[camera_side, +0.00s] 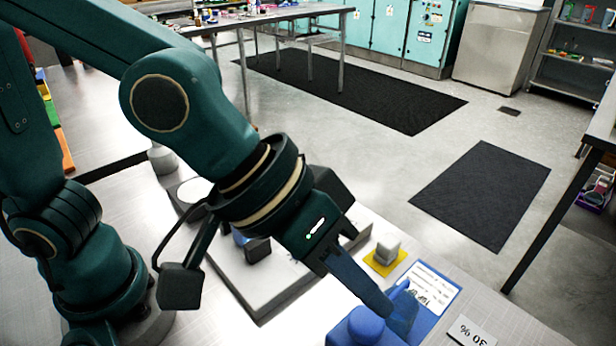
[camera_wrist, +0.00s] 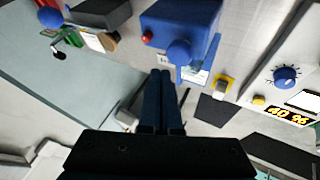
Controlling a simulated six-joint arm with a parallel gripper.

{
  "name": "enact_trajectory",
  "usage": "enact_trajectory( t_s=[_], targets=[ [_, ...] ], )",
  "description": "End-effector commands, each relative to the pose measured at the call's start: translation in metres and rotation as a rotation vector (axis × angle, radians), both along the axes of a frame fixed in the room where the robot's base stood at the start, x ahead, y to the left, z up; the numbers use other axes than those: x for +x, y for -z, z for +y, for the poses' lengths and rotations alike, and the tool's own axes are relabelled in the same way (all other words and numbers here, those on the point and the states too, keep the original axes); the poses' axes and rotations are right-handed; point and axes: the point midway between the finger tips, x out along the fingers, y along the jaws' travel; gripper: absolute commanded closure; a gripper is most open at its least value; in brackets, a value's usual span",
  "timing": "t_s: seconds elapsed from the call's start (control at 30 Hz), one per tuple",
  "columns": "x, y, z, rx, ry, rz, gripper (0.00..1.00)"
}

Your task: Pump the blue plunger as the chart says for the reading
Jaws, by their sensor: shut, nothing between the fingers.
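The blue plunger (camera_side: 365,325), a round blue knob, stands on a blue box beside my gripper in the side view. It shows as a round blue knob (camera_wrist: 180,52) in front of the blue box (camera_wrist: 190,14) in the wrist view. My gripper (camera_side: 386,308) is shut and empty, its fingertips close to the plunger; I cannot tell if they touch. In the wrist view the fingertips (camera_wrist: 162,73) lie just below the knob. A white printed label (camera_side: 430,289), possibly the chart, is on the blue panel. An orange display (camera_wrist: 289,115) appears to read 40 %.
A small card (camera_side: 470,332) appears to read 30 %. A pale block on a yellow base (camera_side: 386,255) stands behind the plunger. The wrist view shows a blue dial (camera_wrist: 286,77) and yellow button (camera_wrist: 258,101) at right, a red button (camera_wrist: 147,37) and a blue ball (camera_wrist: 50,17) at left.

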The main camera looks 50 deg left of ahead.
Motion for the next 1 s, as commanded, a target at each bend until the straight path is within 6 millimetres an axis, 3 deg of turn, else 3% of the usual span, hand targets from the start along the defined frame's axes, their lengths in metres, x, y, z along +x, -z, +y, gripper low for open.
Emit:
enact_trajectory(
  t_s=[0.2,1.0],
  targets=[
    [-0.0002,0.0114,0.0006,0.002,-0.001,0.0,1.0],
    [0.0,0.0116,0.0006,0.001,-0.001,-0.002,1.0]
  ],
)
